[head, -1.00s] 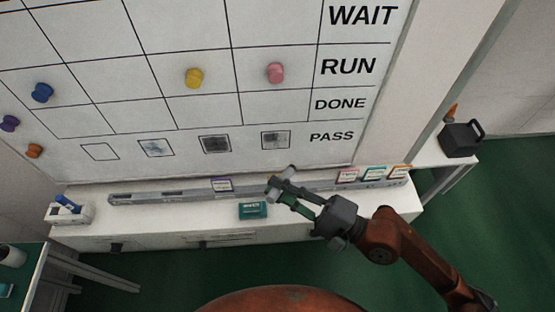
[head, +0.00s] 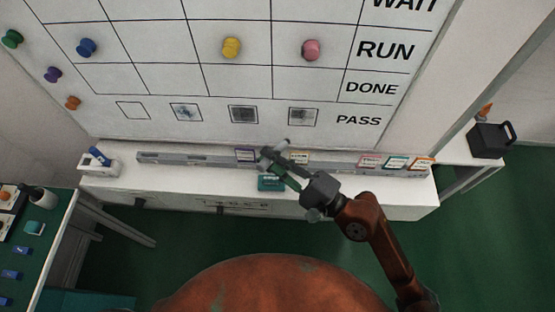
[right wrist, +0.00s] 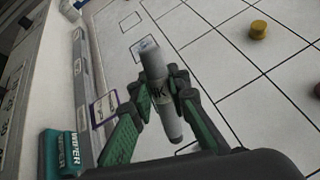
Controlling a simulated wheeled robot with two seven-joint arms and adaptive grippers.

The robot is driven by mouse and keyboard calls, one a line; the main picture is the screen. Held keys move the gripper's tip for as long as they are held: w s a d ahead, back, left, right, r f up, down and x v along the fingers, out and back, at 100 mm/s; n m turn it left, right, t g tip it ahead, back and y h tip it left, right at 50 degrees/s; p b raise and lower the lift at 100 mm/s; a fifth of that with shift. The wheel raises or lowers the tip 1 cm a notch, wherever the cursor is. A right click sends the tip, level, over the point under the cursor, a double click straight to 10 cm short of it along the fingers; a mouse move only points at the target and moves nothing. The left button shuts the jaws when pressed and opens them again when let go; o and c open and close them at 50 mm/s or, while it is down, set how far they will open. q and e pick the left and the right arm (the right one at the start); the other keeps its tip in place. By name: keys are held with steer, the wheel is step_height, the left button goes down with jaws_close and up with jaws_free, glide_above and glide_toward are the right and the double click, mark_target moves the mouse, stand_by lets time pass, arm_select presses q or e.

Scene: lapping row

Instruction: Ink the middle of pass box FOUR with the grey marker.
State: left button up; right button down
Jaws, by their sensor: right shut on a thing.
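My right gripper (head: 273,159) is shut on the grey marker (head: 282,146), below the PASS row and over the ledge. In the right wrist view the marker (right wrist: 160,92) stands between the green-padded fingers, with dark lettering on its body. The PASS row has an empty outlined box (head: 133,110) at the left, a box with a patchy blue-grey smudge (head: 185,111), and two darker filled boxes (head: 243,114) and (head: 303,117). No numbers show on the boxes. The marker is apart from the board in the head view. My left gripper is out of view.
A teal wiper box (head: 271,183) lies on the white ledge below the grey rail (head: 190,159). Label cards (head: 397,162) line the rail. Coloured magnets, such as the yellow one (head: 232,47), sit higher on the board. A white holder (head: 99,164) stands at the left end.

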mark_target(287, 140)
steer(key=shift+w+f, duration=0.1)
steer(key=shift+w, duration=0.4)
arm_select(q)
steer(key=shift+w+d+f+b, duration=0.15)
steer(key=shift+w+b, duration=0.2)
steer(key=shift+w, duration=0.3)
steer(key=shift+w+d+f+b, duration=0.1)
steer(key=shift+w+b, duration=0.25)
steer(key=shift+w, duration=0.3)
arm_select(e)
steer(key=shift+w, duration=2.25)
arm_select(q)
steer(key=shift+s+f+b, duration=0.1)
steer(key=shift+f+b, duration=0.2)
arm_select(e)
steer(key=shift+w, duration=0.75)
steer(key=shift+d+f+b, duration=0.1)
steer(key=shift+d+b, duration=0.5)
steer(key=shift+d, duration=0.7)
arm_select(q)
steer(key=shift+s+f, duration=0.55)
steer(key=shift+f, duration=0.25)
arm_select(e)
steer(key=shift+s+d, duration=0.1)
steer(key=shift+d, duration=0.55)
